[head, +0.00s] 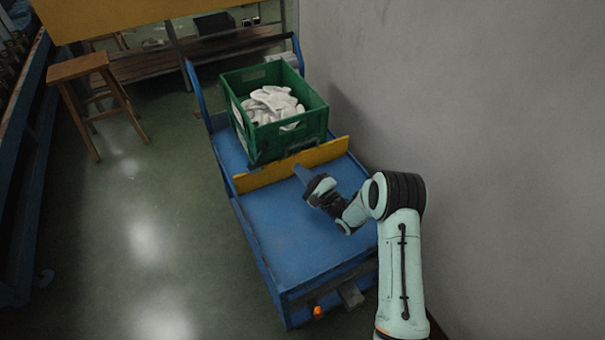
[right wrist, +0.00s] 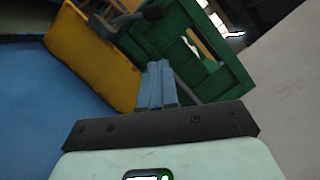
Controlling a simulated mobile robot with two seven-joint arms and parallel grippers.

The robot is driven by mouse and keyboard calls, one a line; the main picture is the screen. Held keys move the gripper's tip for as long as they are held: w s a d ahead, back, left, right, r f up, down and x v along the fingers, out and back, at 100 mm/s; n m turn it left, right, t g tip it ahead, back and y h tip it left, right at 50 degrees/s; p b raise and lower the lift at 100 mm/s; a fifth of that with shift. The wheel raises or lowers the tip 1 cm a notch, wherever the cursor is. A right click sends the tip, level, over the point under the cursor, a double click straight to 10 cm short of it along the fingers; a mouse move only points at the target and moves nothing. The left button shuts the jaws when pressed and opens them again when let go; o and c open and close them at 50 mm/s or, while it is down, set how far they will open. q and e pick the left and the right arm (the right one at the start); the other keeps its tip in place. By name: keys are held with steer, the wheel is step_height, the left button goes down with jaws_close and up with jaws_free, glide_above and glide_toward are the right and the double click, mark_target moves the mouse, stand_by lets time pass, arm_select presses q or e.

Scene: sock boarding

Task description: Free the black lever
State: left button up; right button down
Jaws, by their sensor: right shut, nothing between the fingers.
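My right gripper (head: 302,173) is above the blue cart deck, in front of the yellow board. Its two grey-blue fingers (right wrist: 157,82) are together with nothing between them. In the right wrist view, a dark lever with a round black knob (right wrist: 152,12) shows at the top, beyond the fingertips and apart from them, between the yellow board and the green crate. In the head view, a dark part (head: 301,151) shows low at the crate's front behind the yellow board. I cannot tell how the lever is held. My left gripper is not in view.
The green crate (head: 262,143) holds white socks (head: 270,104) and stands behind the yellow board (head: 262,177) on the blue cart (head: 290,235). A grey wall (head: 470,120) is close on the right. The front deck is clear. A wooden stool (head: 78,68) stands at the left.

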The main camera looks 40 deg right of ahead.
mark_target(260, 154)
steer(key=w+a+r, duration=0.2)
steer(key=w+r, duration=0.1)
steer(key=w, duration=0.5)
steer(key=shift+w, duration=0.35)
